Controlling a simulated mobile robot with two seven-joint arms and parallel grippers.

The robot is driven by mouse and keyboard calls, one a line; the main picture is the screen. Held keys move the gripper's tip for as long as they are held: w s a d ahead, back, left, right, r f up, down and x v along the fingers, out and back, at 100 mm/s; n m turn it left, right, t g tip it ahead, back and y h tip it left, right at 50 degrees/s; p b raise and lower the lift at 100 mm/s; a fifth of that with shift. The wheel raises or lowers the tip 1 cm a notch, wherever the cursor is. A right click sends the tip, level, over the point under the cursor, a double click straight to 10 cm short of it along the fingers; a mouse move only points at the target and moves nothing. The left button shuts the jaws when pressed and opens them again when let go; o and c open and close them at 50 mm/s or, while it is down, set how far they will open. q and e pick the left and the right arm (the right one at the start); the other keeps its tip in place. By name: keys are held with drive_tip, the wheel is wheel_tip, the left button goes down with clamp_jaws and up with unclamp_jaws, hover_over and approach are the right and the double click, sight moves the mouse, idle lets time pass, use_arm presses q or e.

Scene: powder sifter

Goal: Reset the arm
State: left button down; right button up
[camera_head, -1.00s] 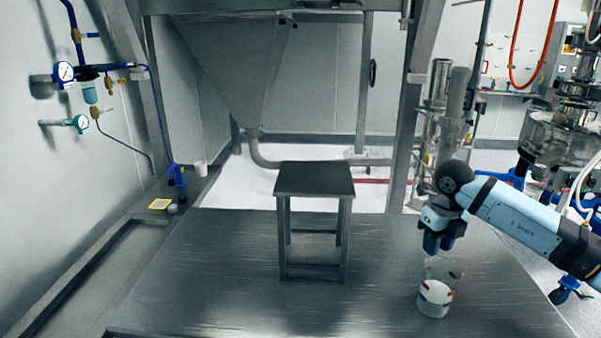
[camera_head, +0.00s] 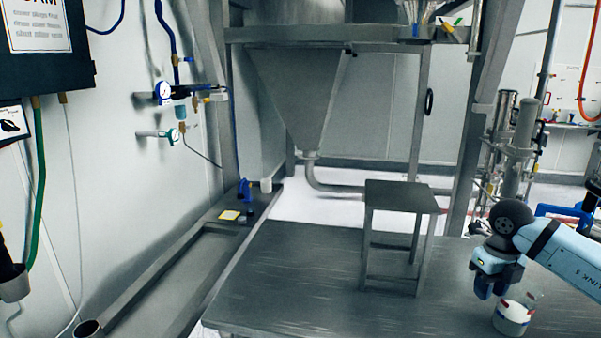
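My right arm comes in from the right edge, and its gripper (camera_head: 489,290) points down above the metal table. A clear beaker with white contents and red marks (camera_head: 511,318) stands on the table just below and right of the gripper. The gripper looks apart from the beaker, but its fingers are dark and small, so I cannot see whether they are open or shut. My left gripper and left arm are not in view.
The metal table (camera_head: 300,285) has free room left of a small dark stool (camera_head: 402,197). A steel hopper (camera_head: 298,95) stands behind. Gauges and hoses (camera_head: 180,100) are on the left wall, and a dark box (camera_head: 45,40) hangs at upper left.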

drive_tip(key=s+a+f+n+y+p, duration=0.1)
drive_tip(key=s+a+f+y, duration=0.2)
drive_tip(key=a, duration=0.5)
drive_tip(key=s+a+f+n+y+p, duration=0.1)
drive_tip(key=a+f+y, duration=0.2)
drive_tip(key=a+y, duration=0.35)
drive_tip(key=s+a+r+m+t+y+p, duration=0.1)
drive_tip(key=s+a+m+t+y, duration=0.15)
drive_tip(key=a+m+y, duration=0.4)
drive_tip(key=s+a+r+m+t+y+p, duration=0.1)
drive_tip(key=s+a+m+t+y+p, duration=0.15)
drive_tip(key=a, duration=0.65)
drive_tip(key=s+d+f+m+t+h+p, duration=0.1)
drive_tip(key=s+d+f+m+t+h, duration=0.1)
drive_tip(key=s+f+m+h, duration=0.5)
drive_tip(key=s+d+f+m+t+h+p, duration=0.2)
drive_tip(key=s+f+m+h, duration=0.6)
drive_tip(key=m, duration=1.2)
wheel_tip(320, 180, down, 4)
drive_tip(key=shift+s+d+r+t, duration=0.2)
drive_tip(key=shift+s+d+t, duration=0.3)
drive_tip(key=shift+t, duration=0.4)
